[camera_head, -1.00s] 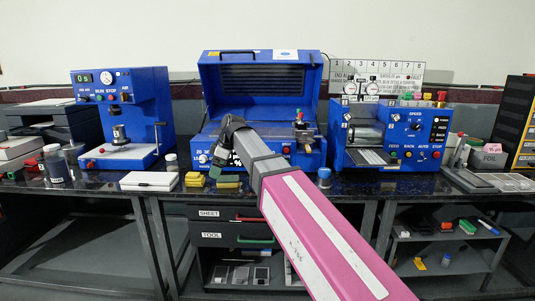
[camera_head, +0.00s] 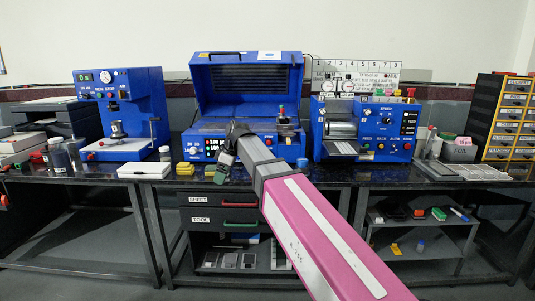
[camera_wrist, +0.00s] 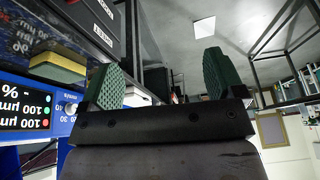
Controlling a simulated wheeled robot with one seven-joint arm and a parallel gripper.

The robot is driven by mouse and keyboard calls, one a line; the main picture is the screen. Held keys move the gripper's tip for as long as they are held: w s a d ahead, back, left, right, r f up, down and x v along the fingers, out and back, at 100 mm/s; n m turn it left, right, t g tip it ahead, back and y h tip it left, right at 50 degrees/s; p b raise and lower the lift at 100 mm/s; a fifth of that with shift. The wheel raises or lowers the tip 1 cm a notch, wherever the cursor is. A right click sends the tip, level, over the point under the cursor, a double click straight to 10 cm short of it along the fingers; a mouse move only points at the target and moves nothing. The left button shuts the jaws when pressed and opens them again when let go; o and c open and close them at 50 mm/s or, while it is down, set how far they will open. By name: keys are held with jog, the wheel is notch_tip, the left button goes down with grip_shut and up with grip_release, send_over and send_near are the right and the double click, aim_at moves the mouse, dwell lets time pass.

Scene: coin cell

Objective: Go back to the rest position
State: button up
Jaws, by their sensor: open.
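My gripper (camera_wrist: 160,82) is open in the wrist view, its two green ribbed pads wide apart with nothing between them. In the head view my gripper (camera_head: 226,163) hangs over the bench in front of the blue machine with the raised lid (camera_head: 246,75). My pink arm link runs from the lower right up to it and hides part of the bench front and drawers.
The dark bench (camera_head: 330,172) carries a blue press (camera_head: 120,110) at the left and a blue roller machine (camera_head: 366,132) at the right. A white box (camera_head: 144,170) and yellow blocks (camera_head: 185,169) lie near the front edge. A drawer cabinet (camera_head: 505,105) stands far right.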

jog(key=s+d+f+m+h, duration=0.1)
jog(key=s+d+f+m, duration=0.3)
jog(key=d+f, duration=0.6)
jog(key=s+d+f+m+h, duration=0.1)
jog(key=s+d+f+m, duration=0.2)
jog(key=d+f+m, duration=0.4)
jog(key=s+d+f+m+h, duration=0.2)
jog(key=s+d+f+m, duration=0.2)
jog(key=d+f, duration=1.1)
jog(key=d+m, duration=0.1)
jog(key=d, duration=0.2)
jog(key=shift+s+d+m, duration=0.15)
jog(key=shift+s+m, duration=0.15)
jog(key=shift+m, duration=0.1)
